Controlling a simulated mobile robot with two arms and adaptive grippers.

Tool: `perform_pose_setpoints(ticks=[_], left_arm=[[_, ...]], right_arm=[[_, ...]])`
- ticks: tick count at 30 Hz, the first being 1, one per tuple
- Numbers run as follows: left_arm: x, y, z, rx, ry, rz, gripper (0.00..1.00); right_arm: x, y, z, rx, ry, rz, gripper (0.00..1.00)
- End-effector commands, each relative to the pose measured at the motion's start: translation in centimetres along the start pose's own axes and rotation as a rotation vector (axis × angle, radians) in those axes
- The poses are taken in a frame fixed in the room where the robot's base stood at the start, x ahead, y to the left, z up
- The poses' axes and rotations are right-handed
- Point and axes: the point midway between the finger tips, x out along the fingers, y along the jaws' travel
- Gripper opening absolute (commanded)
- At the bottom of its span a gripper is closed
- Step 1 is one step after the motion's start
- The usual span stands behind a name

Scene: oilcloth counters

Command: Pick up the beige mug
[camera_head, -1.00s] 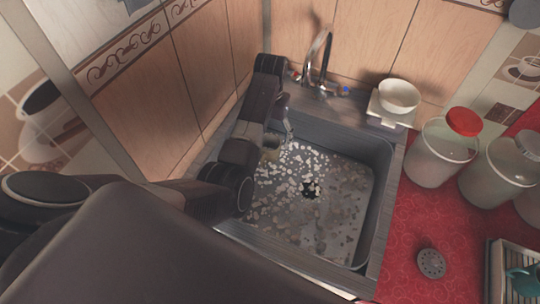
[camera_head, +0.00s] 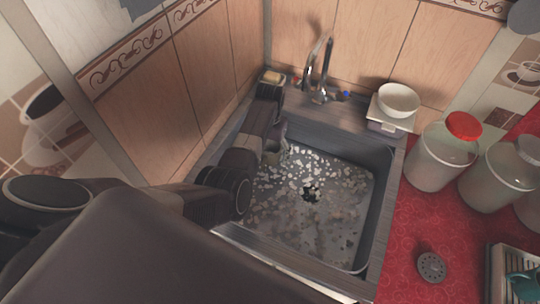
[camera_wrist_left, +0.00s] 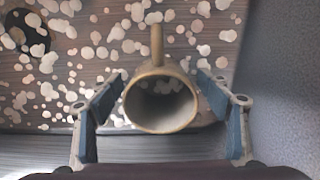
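The beige mug (camera_wrist_left: 160,104) stands over the speckled sink floor in the left wrist view, its open mouth facing the camera and its handle pointing to the top of the picture. My left gripper (camera_wrist_left: 161,80) is open, with one finger on each side of the mug. The fingertips are close to its walls; I cannot tell whether they touch. In the head view my left gripper (camera_head: 274,146) reaches down into the left side of the sink, and the arm mostly hides the mug there. My right gripper is not in view.
The sink (camera_head: 376,205) has steep walls close to the gripper. A faucet (camera_head: 318,75) stands behind it. A white bowl (camera_head: 398,98) sits on a box at the back right corner. Jars (camera_head: 443,155) and a drain strainer (camera_head: 431,266) stand on the red counter. A soap dish (camera_head: 272,77) is at the back left.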

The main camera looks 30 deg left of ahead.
Motion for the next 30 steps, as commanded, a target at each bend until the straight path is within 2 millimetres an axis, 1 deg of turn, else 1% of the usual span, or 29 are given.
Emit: perform_pose_setpoints(ticks=[1, 2, 12, 15, 20, 23, 26, 30], left_arm=[[0.0, 0.0, 0.0, 0.0, 0.0, 0.0, 0.64], [0.0, 0.0, 0.0, 0.0, 0.0, 0.0, 0.6], [0.0, 0.0, 0.0, 0.0, 0.0, 0.0, 0.23], [-0.1, 0.0, -0.1, 0.0, 0.002, 0.0, 0.14], [-0.1, 0.0, -0.1, 0.0, 0.001, 0.0, 0.14], [-0.4, 0.0, -0.1, 0.0, 0.003, 0.0, 0.14], [-1.6, 0.0, -0.2, 0.0, 0.005, -0.001, 0.14], [-4.3, 0.0, -0.2, 0.0, 0.006, -0.001, 0.14]], right_arm=[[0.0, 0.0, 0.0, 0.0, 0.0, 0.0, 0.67], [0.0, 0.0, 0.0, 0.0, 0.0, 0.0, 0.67], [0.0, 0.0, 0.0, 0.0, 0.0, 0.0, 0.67], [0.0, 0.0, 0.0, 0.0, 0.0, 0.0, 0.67], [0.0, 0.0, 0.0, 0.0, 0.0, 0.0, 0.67], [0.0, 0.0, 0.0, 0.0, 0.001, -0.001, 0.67], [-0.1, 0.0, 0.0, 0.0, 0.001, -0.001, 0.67], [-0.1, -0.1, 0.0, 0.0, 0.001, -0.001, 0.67]])
